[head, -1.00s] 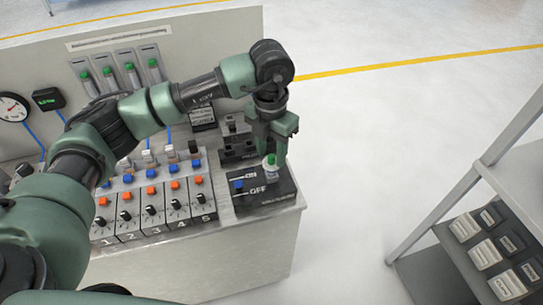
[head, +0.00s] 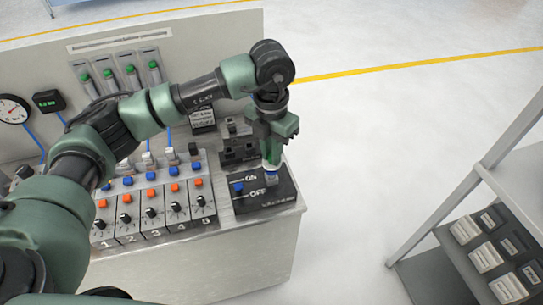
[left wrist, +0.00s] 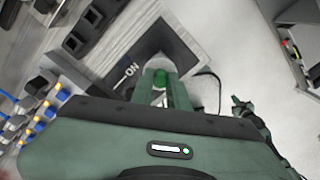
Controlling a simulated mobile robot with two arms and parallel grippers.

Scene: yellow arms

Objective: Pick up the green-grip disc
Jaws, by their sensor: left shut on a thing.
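The green-grip disc (head: 271,168) is a small pale disc with a green grip on top. It sits at the ON/OFF switch block on the right end of the bench. My left gripper (head: 271,158) points down over it and is shut on the green grip. In the left wrist view, the green grip (left wrist: 160,79) shows between my two fingers (left wrist: 161,88), with the pale disc around it. I cannot tell whether the disc still touches what is under it. A dark green and black part of my right arm shows in the left wrist view; its jaws are too small to read.
The black ON/OFF block (head: 278,198) has a blue button (head: 237,188). A row of numbered modules (head: 152,210) with knobs and coloured buttons stands to its left. A shelf with small boxes (head: 487,257) is at the far right. Open floor lies between.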

